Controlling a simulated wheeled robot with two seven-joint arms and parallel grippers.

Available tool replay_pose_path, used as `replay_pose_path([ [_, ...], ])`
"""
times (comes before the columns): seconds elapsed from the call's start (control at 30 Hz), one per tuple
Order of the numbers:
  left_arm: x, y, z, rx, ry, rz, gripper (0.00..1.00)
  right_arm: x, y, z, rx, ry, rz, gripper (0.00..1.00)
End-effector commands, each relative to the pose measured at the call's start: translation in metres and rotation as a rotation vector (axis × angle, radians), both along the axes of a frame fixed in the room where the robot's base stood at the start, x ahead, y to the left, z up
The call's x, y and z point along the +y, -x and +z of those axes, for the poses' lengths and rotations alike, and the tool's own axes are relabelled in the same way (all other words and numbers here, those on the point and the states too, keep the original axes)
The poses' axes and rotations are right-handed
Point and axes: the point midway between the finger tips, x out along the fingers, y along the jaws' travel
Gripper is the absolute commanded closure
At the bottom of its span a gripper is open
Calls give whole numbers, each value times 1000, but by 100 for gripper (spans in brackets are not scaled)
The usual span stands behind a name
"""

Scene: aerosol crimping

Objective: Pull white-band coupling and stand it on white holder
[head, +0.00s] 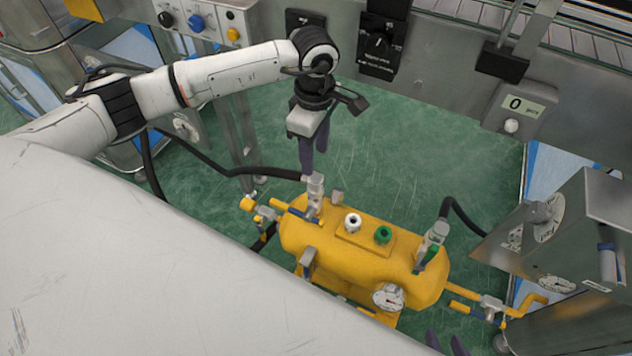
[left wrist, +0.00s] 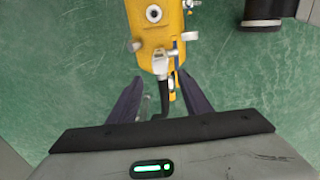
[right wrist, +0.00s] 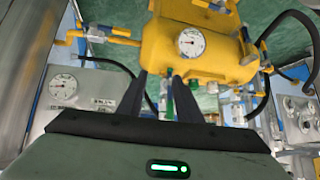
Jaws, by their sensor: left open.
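The metal coupling (head: 315,192) with a black hose stands upright in the left end of the yellow tank (head: 345,262); a white band is hard to make out. My left gripper (head: 314,168) is open, pointing down just above it. In the left wrist view the coupling (left wrist: 163,62) lies ahead between the spread fingers, with no clear contact. The white holder (head: 352,222) is a short, empty ring post on the tank's top plate. My right gripper (head: 446,344) is open and empty at the bottom edge, near the tank's front right; the right wrist view shows its fingers apart.
A green holder (head: 383,235) stands beside the white one. Another hosed coupling (head: 432,242) with green stands at the tank's right end. A gauge (head: 388,297) sits on the tank's front. Yellow pipes with valves stick out at both ends. A metal cabinet (head: 575,240) stands right.

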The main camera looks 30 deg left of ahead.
Motion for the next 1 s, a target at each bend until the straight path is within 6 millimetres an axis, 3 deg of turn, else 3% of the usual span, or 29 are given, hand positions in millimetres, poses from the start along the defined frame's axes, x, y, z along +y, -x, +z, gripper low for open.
replay_pose_path([
  [0.47, -2, 0, -9, 1, 5, 1, 55, 0, -4, -4, -7, -1, 0, 68],
  [1.0, -2, 0, -80, 0, 6, 1, 55, 2, -6, -36, -28, -32, -11, 68],
])
